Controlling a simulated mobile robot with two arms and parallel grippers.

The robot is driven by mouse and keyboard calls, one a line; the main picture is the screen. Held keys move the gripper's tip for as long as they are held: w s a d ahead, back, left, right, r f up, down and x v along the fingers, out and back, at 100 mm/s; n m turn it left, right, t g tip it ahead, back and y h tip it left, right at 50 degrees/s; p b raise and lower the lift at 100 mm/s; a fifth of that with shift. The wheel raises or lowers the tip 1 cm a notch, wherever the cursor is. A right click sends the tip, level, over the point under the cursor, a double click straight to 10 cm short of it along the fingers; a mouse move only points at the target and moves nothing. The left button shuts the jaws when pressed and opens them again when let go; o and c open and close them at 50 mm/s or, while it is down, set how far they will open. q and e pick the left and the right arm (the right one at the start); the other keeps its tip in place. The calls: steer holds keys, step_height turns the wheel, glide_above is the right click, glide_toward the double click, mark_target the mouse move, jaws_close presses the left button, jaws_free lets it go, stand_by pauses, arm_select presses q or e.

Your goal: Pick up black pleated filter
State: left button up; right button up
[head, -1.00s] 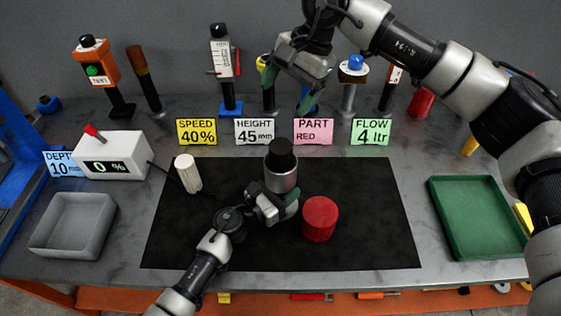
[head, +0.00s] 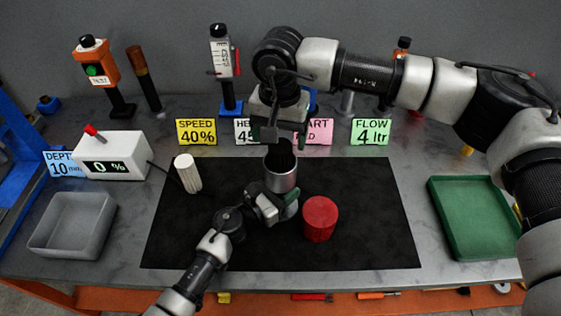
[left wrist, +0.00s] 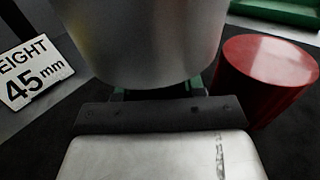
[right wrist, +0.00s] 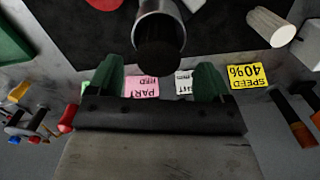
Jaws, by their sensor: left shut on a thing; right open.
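The black pleated filter (head: 279,158) stands upright in a silver metal cup (head: 283,182), its upper part sticking out of the rim. My left gripper (head: 284,203) is shut on the cup from the front. In the left wrist view the cup (left wrist: 140,40) fills the space before the gripper. My right gripper (head: 278,137) is open just above the filter and hides part of its top. In the right wrist view the filter (right wrist: 160,62) lies between the two green fingers, with no visible contact.
A red cylinder (head: 320,218) stands just right of the cup. A white pleated cylinder (head: 187,172) stands to the left. A grey tray (head: 48,252) is at left, a green tray (head: 440,235) at right. Sign cards, such as SPEED (head: 196,131), line the back.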

mark_target(280, 145)
step_height(280, 145, down, 4)
steer(key=shift+s+r, duration=0.1)
steer(key=shift+c, duration=0.4)
steer(key=c, duration=0.9)
steer(key=shift+c, duration=0.2)
steer(key=shift+r, duration=0.1)
step_height(280, 145, up, 10)
steer(key=shift+f, duration=0.1)
